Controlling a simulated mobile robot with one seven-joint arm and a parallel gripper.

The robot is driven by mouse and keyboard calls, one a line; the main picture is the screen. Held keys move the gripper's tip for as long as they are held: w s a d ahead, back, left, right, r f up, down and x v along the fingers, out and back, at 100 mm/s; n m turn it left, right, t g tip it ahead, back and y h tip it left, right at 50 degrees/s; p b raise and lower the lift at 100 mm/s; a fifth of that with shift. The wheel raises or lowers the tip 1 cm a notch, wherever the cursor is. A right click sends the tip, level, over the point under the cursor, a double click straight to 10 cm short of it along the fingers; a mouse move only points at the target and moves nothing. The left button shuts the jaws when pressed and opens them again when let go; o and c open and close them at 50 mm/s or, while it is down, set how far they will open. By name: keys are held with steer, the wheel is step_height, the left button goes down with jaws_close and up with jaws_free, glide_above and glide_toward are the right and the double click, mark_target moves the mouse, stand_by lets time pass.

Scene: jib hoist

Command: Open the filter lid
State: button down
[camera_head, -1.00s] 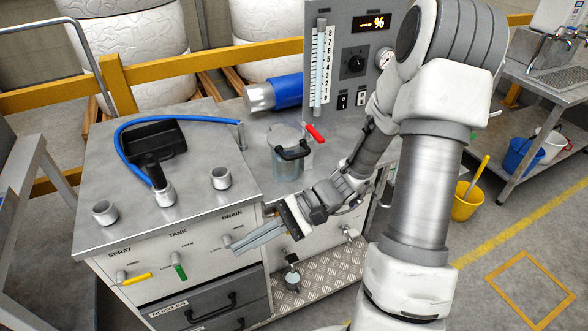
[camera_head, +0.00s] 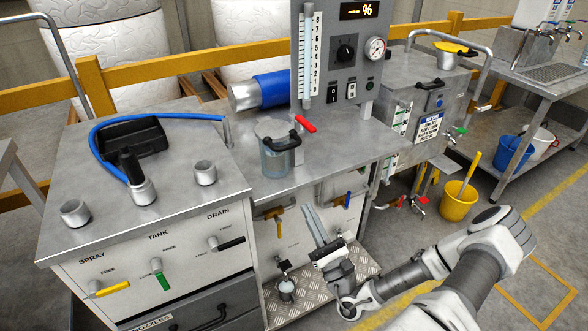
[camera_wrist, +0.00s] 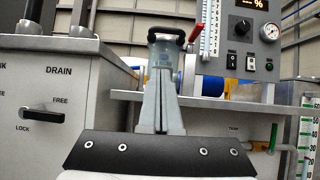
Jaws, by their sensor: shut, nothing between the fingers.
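The filter is a clear cylindrical housing (camera_head: 277,158) standing on the metal counter, with a round lid (camera_head: 270,128) and a black handle (camera_head: 284,142) on it. The lid appears seated on the housing. In the wrist view the black handle (camera_wrist: 166,36) and clear housing (camera_wrist: 161,54) show straight ahead, partly hidden behind my fingers. My gripper (camera_head: 312,211) is shut and empty. It is below and to the right of the filter, in front of the counter edge, apart from it, with the fingers pointing up.
A red lever (camera_head: 305,124) sits just right of the filter. A blue cylinder (camera_head: 275,91) lies behind it, and the grey control panel (camera_head: 343,60) stands behind right. The cabinet (camera_head: 150,255) with drain, tank and spray levers is to the left. Pipes and valves hang under the counter.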

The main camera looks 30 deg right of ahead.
steer(key=w+r+h+b, duration=0.1)
steer(key=w+r, duration=0.8)
steer(key=shift+d+m+b, duration=0.15)
steer(key=shift+m+b, duration=0.2)
steer(key=shift+m, duration=0.05)
steer(key=shift+r+g+p, duration=0.3)
steer(key=shift+r+p, duration=0.2)
steer(key=shift+p, duration=0.85)
